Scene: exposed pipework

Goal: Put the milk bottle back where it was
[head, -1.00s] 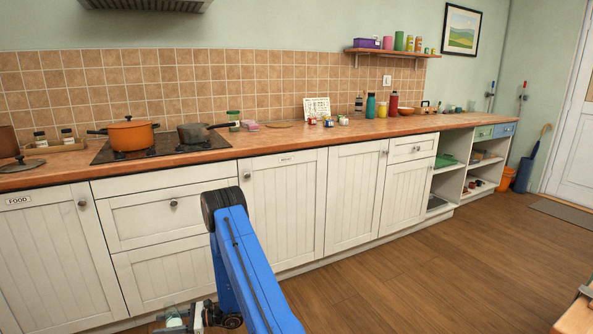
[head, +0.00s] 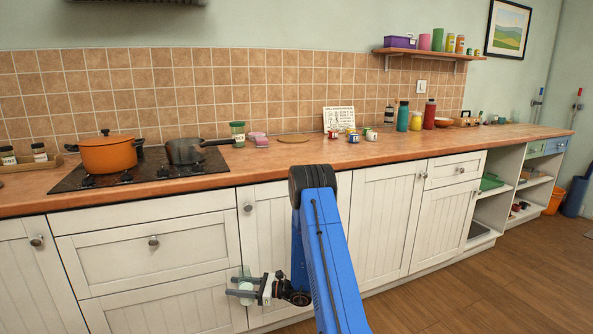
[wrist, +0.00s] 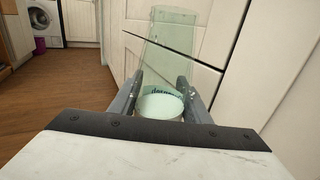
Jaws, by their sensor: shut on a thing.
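The milk bottle is a pale greenish see-through vessel (wrist: 165,45) with whitish contents at the near end (wrist: 160,106) and dark lettering beside it. My gripper (wrist: 160,84) is shut on it, one finger on each side, in the wrist view. In the head view my gripper (head: 243,287) is low, in front of the white drawers and below the worktop edge. The bottle shows there as a small pale shape (head: 245,272) between the fingers, partly hidden by them.
The worktop (head: 270,168) holds an orange pot (head: 108,156), a dark saucepan (head: 186,151) on the hob, small jars (head: 353,136) and bottles (head: 403,116). White cabinet fronts (head: 145,250) stand close behind my gripper. Open shelves (head: 495,203) are at right.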

